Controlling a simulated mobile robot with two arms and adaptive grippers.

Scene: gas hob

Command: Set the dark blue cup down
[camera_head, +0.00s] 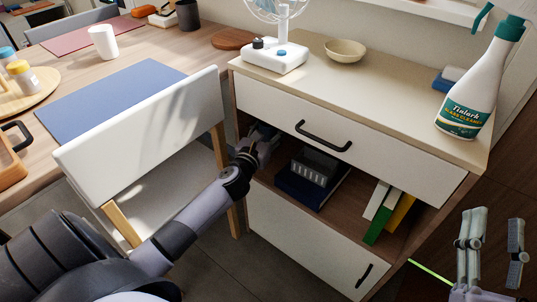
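My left arm comes in from the left, and its gripper (264,138) reaches into the open shelf of the cabinet, just under the drawer's left part. A small dark bluish patch shows at its fingers; it may be the dark blue cup, but most of it is hidden, and I cannot tell whether the fingers are closed on it. My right gripper (493,243) is at the lower right, its two fingers wide apart with nothing between them, in front of the cabinet's right side.
The open shelf (345,208) also holds a dark box-like stack (312,178) and upright books (388,212). Above is a drawer with a black handle (323,136). A fan (275,55), bowl (345,50) and spray bottle (482,85) stand on top. A white chair (145,140) is left of the cabinet.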

